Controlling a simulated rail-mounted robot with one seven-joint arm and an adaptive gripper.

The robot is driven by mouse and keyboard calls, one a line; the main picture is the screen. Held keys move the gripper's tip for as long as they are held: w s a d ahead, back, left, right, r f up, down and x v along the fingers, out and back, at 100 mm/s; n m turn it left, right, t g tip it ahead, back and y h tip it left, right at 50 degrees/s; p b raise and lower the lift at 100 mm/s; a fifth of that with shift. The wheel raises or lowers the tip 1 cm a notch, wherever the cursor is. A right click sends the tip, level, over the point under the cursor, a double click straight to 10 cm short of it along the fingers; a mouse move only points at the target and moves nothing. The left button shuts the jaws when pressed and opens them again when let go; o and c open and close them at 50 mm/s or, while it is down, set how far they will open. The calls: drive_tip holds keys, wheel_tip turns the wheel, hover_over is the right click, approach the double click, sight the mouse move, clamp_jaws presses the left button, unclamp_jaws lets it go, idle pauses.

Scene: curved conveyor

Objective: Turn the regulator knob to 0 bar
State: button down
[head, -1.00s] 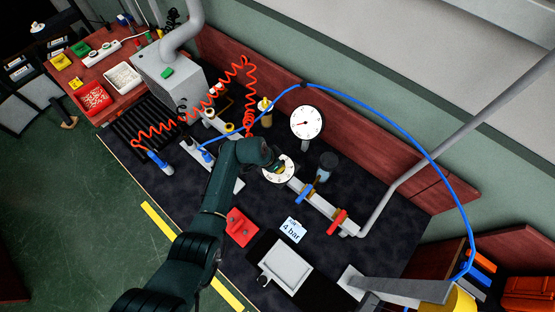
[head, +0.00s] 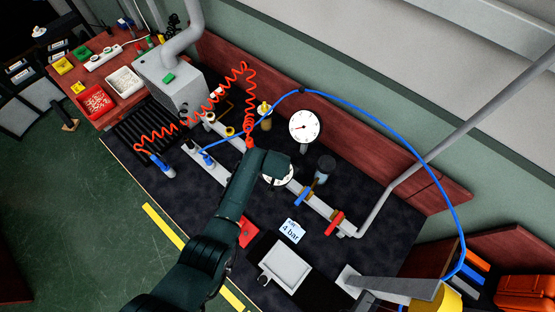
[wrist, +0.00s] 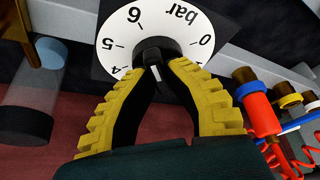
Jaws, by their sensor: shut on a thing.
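The regulator dial (wrist: 125,25) is a white disc marked 4, 5, 6, bar and 0; its lower part is hidden by my gripper. The black regulator knob (wrist: 153,57) is at its centre. A white mark on the knob faces down in the wrist view, towards the hidden part of the scale. My gripper (wrist: 158,68) has yellow ribbed fingers on either side of the knob and is shut on it. In the head view my gripper (head: 277,168) covers most of the dial. A round white pressure gauge (head: 304,126) stands behind it; its reading is too small to tell.
A blue valve handle (head: 302,196) and a red valve handle (head: 335,222) sit on the pipe to the right. A card reading 4 bar (head: 291,231) lies in front. A coiled red hose (head: 205,108) and a blue hose (head: 405,140) run close by.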

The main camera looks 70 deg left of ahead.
drive_tip(key=shift+d+f+n+g, duration=0.15)
drive_tip(key=shift+n+g, duration=0.15)
drive_tip(key=shift+n, duration=0.3)
drive_tip(key=c, duration=1)
unclamp_jaws()
drive_tip(key=shift+c, duration=0.2)
drive_tip(key=shift+r, duration=0.4)
drive_tip(key=v, duration=1.1)
drive_tip(key=shift+d+r, duration=0.15)
